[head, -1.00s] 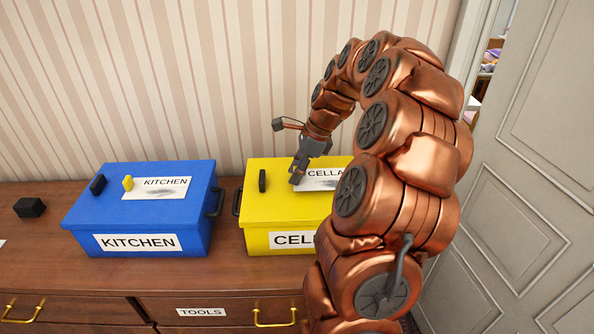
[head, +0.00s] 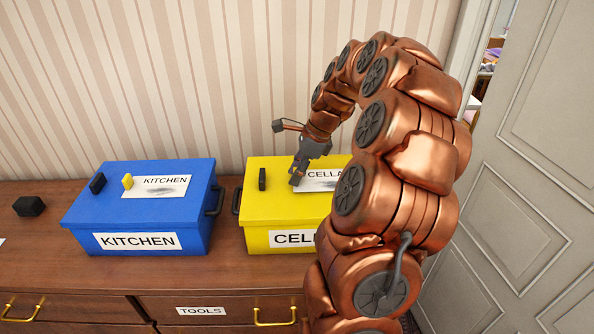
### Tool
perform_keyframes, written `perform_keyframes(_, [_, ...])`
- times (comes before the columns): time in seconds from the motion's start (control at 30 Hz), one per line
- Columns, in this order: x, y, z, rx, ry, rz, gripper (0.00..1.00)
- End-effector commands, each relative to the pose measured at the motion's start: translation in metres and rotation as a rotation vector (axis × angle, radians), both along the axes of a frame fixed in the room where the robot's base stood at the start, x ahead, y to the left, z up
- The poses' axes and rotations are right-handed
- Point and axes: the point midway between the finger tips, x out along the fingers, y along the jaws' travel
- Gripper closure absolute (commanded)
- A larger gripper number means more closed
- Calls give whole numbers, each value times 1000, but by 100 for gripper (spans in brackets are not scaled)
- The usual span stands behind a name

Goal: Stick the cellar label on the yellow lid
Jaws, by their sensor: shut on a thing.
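The cellar label (head: 323,174) is a white card with black lettering and a dark smudge. It is at the top of the yellow box, over the yellow lid (head: 279,190); I cannot tell whether it touches the lid. My gripper (head: 297,178) is shut on the label's left edge, close above the lid. The arm hides the label's right part and the box's right side. The yellow box's front has its own white sign (head: 293,239), partly hidden, reading "CEL".
A blue box (head: 150,213) with a kitchen label (head: 157,187) on its lid stands to the left. A black block (head: 28,206) lies on the wooden dresser (head: 35,250) at far left. Dark handles (head: 262,179) stick up from the lids. A panelled door is at right.

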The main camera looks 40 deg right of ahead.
Motion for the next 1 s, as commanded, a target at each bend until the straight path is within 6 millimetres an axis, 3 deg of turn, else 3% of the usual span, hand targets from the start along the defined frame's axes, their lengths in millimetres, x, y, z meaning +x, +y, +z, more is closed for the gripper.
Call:
perform_keyframes(0.4, [0, 0, -6, 0, 0, 0, 89])
perform_keyframes(0.43, [0, 0, -6, 0, 0, 0, 65])
perform_keyframes(0.7, [0, 0, -6, 0, 0, 0, 37])
perform_keyframes(1.0, [0, 0, -5, -1, -1, 0, 36])
